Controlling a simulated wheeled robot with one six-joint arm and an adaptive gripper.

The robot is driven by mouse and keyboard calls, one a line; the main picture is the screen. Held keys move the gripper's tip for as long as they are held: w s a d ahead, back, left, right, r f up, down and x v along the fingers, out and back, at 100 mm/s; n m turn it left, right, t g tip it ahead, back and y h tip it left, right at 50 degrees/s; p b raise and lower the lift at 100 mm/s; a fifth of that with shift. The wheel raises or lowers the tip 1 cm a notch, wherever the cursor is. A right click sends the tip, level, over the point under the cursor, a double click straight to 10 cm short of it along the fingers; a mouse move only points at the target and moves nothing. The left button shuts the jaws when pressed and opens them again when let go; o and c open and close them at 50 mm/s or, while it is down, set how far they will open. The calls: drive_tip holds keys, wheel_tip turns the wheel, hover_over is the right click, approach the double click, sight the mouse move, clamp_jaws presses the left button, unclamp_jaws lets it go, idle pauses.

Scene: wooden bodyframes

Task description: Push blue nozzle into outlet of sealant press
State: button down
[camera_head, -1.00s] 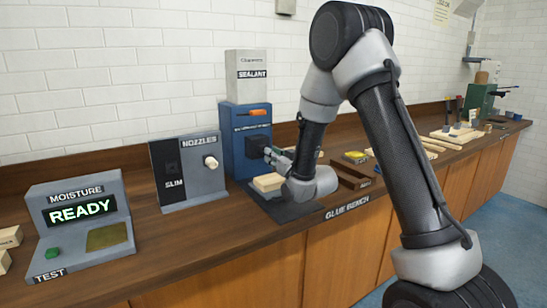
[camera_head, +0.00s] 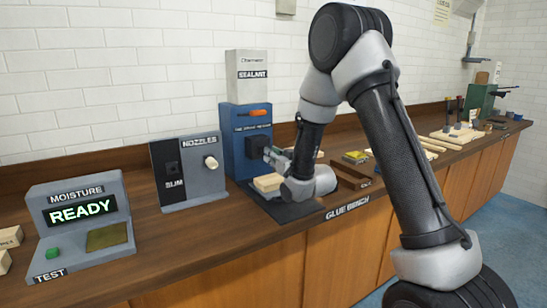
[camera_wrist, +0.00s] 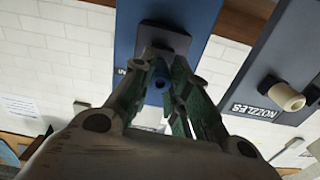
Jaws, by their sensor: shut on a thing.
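The sealant press (camera_head: 247,120) is a blue upright box with a white sealant box on top and an orange handle. Its dark grey outlet block (camera_head: 256,146) faces my gripper (camera_head: 275,158). In the wrist view my gripper (camera_wrist: 165,68) has its dark green fingers pointed at the grey block (camera_wrist: 168,38). It is shut on the small blue nozzle (camera_wrist: 158,82), which shows between the fingers. The nozzle's far end is hidden by the fingers, so I cannot tell whether it is in the outlet.
The nozzle dispenser (camera_head: 203,185) stands left of the press, with a cream nozzle (camera_head: 210,163) on its right side. A pale wooden block (camera_head: 267,183) lies on the dark mat below the outlet. The moisture tester (camera_head: 82,208) reads READY. A brown tray (camera_head: 350,177) is to the right.

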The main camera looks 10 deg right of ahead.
drive_tip(key=shift+x, duration=1)
drive_tip(key=c, duration=1.3)
unclamp_jaws()
drive_tip(key=v, duration=1.2)
drive_tip(key=shift+w, duration=0.1)
